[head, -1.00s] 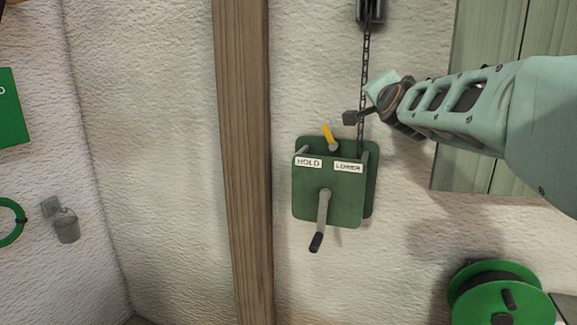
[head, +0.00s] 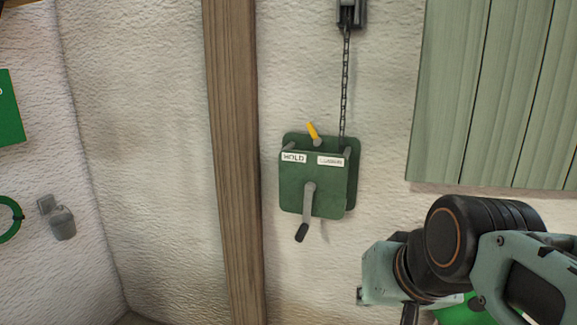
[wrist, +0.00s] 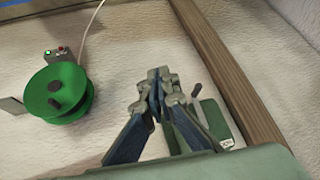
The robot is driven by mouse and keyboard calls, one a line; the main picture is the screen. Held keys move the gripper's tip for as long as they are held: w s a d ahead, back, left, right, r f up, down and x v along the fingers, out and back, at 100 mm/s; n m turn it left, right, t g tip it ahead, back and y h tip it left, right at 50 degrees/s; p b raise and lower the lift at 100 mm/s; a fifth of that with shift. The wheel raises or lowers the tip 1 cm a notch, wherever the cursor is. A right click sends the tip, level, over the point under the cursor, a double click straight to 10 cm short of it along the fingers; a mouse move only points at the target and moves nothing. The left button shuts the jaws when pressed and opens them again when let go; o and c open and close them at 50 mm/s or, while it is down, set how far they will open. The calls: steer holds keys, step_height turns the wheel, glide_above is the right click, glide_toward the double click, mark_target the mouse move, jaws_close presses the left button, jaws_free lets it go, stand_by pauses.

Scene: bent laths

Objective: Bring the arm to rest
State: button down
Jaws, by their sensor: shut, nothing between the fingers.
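My gripper (wrist: 158,88) shows in the wrist view with its fingers together and nothing between them. In the head view my arm is folded at the lower right, and the fingers cannot be made out there. The green winch box (head: 313,180) is on the wall, left of my arm and apart from it. Its yellow lever (head: 313,130) leans left, toward the HOLD label (head: 294,157). Its crank (head: 306,212) hangs down with a black grip. In the wrist view the box (wrist: 212,118) is partly hidden behind my gripper.
A wooden post (head: 232,160) stands left of the box. A chain (head: 345,90) runs up to a bracket (head: 350,14). Green boards (head: 490,95) cover the upper right wall. A green reel (wrist: 72,75) is left of my gripper in the wrist view.

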steer(key=s+d+f+g, duration=0.1)
steer(key=s+f, duration=0.2)
steer(key=s, duration=0.3)
step_height(320, 180, up, 12)
steer(key=n+h+p, duration=0.1)
steer(key=p, duration=1.2)
steer(key=shift+s+d+g, duration=0.2)
steer(key=shift+s+g, duration=0.05)
steer(key=shift+g, duration=0.05)
